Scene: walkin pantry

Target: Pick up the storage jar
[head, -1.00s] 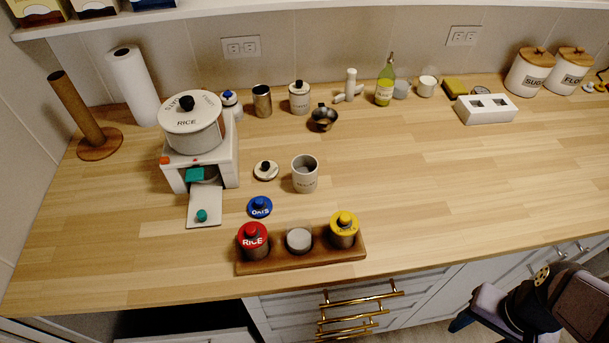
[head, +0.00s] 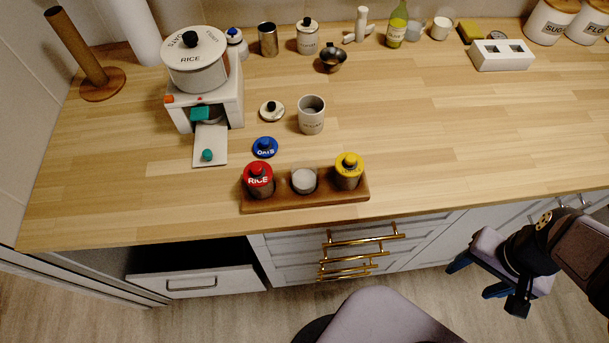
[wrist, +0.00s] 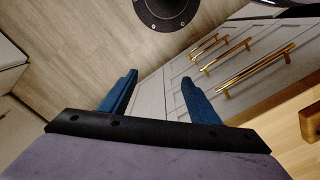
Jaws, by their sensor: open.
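The frames do not single out one storage jar. A pale open jar (head: 311,118) stands upright mid-counter, with a white lid (head: 271,111) beside it. In a wooden rack (head: 330,200) at the counter's front stand a red-lidded jar (head: 259,183) marked RICE, a lidless jar (head: 303,181) and a yellow-lidded jar (head: 348,172). A blue lid (head: 265,147) marked OATS lies behind the rack. My gripper (head: 475,279) is open and empty, in front of the drawers at lower right, away from the jars. Its blue fingers (wrist: 160,98) are apart in the wrist view, which shows no jar.
A metal canister (head: 268,40) and a lidded canister (head: 307,38) stand behind. Gold drawer handles (head: 365,238) stick out below the counter. The counter's right front is clear.

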